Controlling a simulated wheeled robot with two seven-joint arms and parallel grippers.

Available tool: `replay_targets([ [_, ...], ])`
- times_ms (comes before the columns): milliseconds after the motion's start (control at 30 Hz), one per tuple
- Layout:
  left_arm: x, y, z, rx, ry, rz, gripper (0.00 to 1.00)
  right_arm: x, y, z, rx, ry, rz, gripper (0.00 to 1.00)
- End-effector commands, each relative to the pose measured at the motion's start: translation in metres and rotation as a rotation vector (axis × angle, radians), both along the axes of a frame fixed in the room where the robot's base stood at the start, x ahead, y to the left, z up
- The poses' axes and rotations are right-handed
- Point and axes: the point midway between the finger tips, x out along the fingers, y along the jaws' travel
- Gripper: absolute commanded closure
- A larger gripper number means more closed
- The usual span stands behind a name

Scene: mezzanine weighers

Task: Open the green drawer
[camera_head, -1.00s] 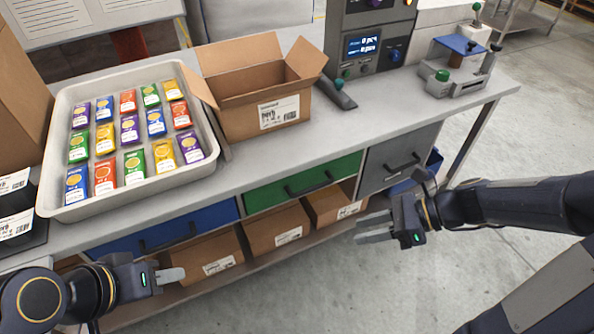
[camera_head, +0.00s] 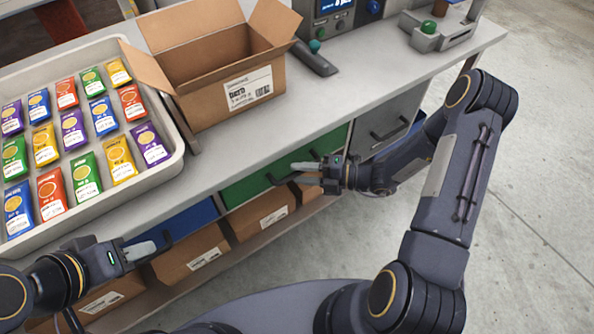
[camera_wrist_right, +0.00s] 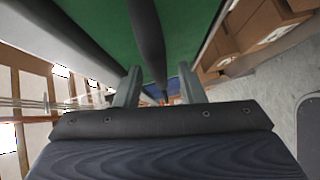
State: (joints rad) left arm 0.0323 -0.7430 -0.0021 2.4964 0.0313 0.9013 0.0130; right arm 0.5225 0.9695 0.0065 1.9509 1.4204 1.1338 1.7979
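The green drawer (camera_head: 243,188) is under the bench's front edge and looks shut. Its dark bar handle (camera_head: 273,180) is partly hidden by my right gripper (camera_head: 303,173). My right gripper is at the right part of the drawer front. In the right wrist view its fingers (camera_wrist_right: 160,88) are apart, and the dark handle (camera_wrist_right: 148,40) runs lengthwise between them against the green front (camera_wrist_right: 95,25). Contact with the handle cannot be told. My left gripper (camera_head: 142,250) is low at the left, by the blue drawer (camera_head: 185,220); its finger gap does not show.
A grey drawer (camera_head: 378,130) is right of the green one. Cardboard boxes (camera_head: 262,215) stand on the shelf below. On the bench are a tray (camera_head: 172,168) of coloured packets, an open carton (camera_head: 205,100) and a scanner-like device (camera_head: 318,60). Floor at the right is clear.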

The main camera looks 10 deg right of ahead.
Motion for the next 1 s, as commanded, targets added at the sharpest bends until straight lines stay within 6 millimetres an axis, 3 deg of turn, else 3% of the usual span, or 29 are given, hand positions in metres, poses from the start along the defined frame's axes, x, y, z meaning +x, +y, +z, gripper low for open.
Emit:
replay_targets([
  [133,0.0000,0.0000,0.0007,0.000,0.000,0.000,0.64,0.0048,0.0117,-0.0016,0.000,-0.001,0.001,0.64],
  [433,0.0000,0.0000,0.0006,0.000,0.000,0.000,0.64,0.0061,0.0140,-0.0020,-0.001,-0.002,0.000,0.64],
  [700,0.0000,0.0000,0.0006,0.000,0.000,0.000,0.64,0.0060,0.0137,-0.0019,-0.002,-0.001,0.000,0.99],
  [1000,0.0001,0.0000,0.0008,0.000,0.000,0.000,0.64,0.0054,0.0134,-0.0020,-0.002,-0.001,0.000,1.00],
])
